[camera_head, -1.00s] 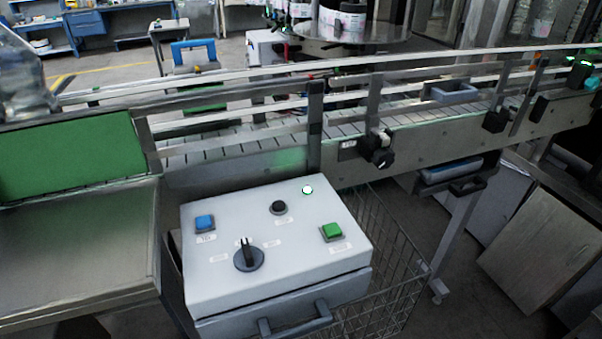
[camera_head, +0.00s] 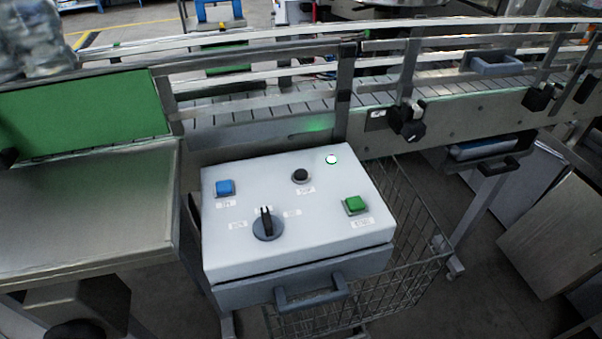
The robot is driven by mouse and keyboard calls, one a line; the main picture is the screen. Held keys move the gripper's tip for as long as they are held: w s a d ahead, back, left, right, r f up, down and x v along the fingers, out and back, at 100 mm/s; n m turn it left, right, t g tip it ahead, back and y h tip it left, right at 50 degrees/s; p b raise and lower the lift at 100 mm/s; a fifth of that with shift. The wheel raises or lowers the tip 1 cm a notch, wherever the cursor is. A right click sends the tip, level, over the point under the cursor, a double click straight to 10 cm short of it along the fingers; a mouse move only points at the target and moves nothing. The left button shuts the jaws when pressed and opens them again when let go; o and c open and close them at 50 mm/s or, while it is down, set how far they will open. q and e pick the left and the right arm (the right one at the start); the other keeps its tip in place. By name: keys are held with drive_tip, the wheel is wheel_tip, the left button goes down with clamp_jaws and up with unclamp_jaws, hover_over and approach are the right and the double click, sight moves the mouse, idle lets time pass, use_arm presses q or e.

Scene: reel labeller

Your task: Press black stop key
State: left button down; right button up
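The black stop key (camera_head: 300,176) is a round button at the upper middle of a light grey control box (camera_head: 310,240). A small label sits just below it. A blue square key (camera_head: 225,188) is to its left, a green square key (camera_head: 355,205) to its lower right, and a black rotary knob (camera_head: 267,224) to its lower left. A lit white-green lamp (camera_head: 331,160) is at its upper right. Nothing touches the key. Neither gripper can be made out in the head view.
A conveyor with metal rails (camera_head: 270,110) runs behind the box. A steel table (camera_head: 90,210) with a green panel (camera_head: 85,110) stands left. A grey handle (camera_head: 312,290) juts from the box front, and a wire basket (camera_head: 415,230) hangs below right. The space above the box is clear.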

use_arm(q)
drive_tip(key=shift+s, duration=0.2)
idle(0.9)
